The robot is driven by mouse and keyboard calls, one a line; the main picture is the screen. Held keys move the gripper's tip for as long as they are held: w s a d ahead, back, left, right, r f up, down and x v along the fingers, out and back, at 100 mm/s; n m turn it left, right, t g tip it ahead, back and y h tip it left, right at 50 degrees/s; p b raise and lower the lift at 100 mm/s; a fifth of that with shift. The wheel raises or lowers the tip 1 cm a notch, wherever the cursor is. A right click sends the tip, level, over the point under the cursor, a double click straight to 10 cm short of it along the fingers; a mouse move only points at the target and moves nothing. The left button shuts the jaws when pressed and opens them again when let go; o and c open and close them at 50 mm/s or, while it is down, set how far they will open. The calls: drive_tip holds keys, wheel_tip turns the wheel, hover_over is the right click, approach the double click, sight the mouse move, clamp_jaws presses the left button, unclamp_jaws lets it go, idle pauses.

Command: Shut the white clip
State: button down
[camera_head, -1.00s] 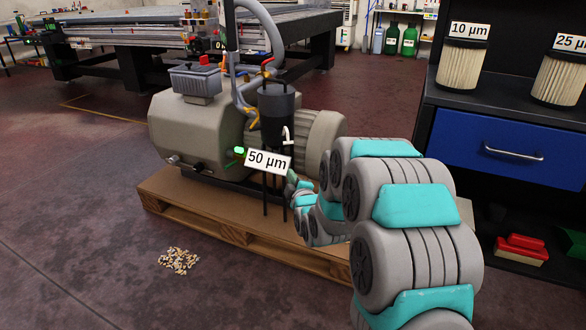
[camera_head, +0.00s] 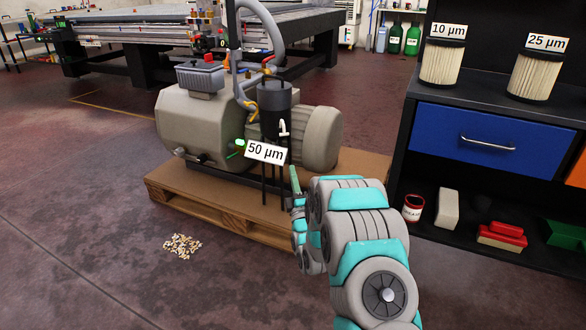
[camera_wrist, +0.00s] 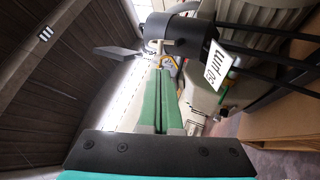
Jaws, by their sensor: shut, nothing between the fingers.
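The white clip (camera_head: 283,128) is on the side of the black filter canister (camera_head: 274,95), beside the beige pump. In the wrist view the pale clip (camera_wrist: 163,46) sticks out from the canister (camera_wrist: 176,28), just past my fingertips. I cannot tell whether the clip is open or shut. My gripper (camera_head: 293,170) points up, below and slightly right of the clip in the head view. Its green fingers are together and empty in the wrist view (camera_wrist: 161,72), with a gap between the tips and the clip.
A "50 µm" label (camera_head: 265,151) hangs below the canister, left of my fingers. The pump (camera_head: 200,120) stands on a wooden pallet (camera_head: 220,208). A shelf unit with a blue drawer (camera_head: 487,140) is on the right. Spilled pellets (camera_head: 182,246) lie on the floor.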

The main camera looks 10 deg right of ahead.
drive_tip(key=x, duration=1.2)
drive_tip(key=shift+p, duration=0.35)
